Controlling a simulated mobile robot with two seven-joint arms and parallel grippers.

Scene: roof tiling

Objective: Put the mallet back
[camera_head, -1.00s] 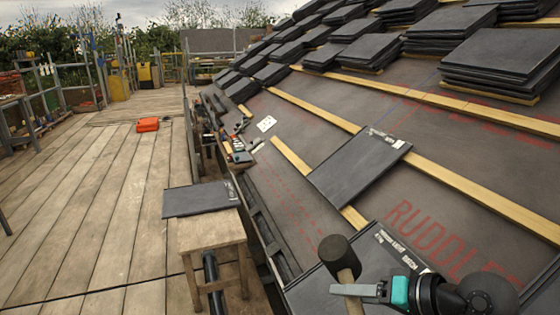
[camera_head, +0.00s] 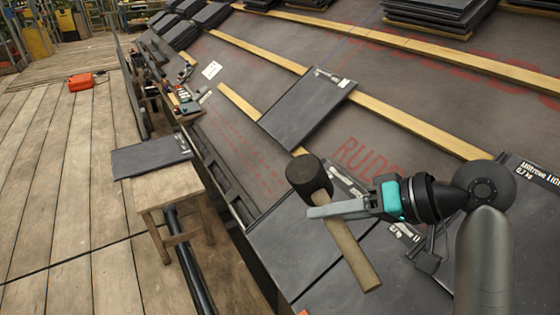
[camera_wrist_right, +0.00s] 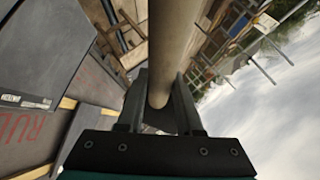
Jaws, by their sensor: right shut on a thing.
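The mallet has a dark round head (camera_head: 308,175) and a pale wooden handle (camera_head: 352,250). My right gripper (camera_head: 318,211) is shut on the handle just below the head, holding the mallet above the slates at the lower roof edge. The handle slants down to the right in the head view. In the right wrist view the handle (camera_wrist_right: 172,50) runs between the two fingers of the gripper (camera_wrist_right: 160,105). My left gripper is not in view.
A wooden stool (camera_head: 165,190) with a slate (camera_head: 150,156) on it stands beside the roof edge. Several tools lie in a tray (camera_head: 190,115) along the eave. A slate (camera_head: 305,110) lies on the battens. An orange case (camera_head: 80,82) sits on the open plank deck (camera_head: 60,180).

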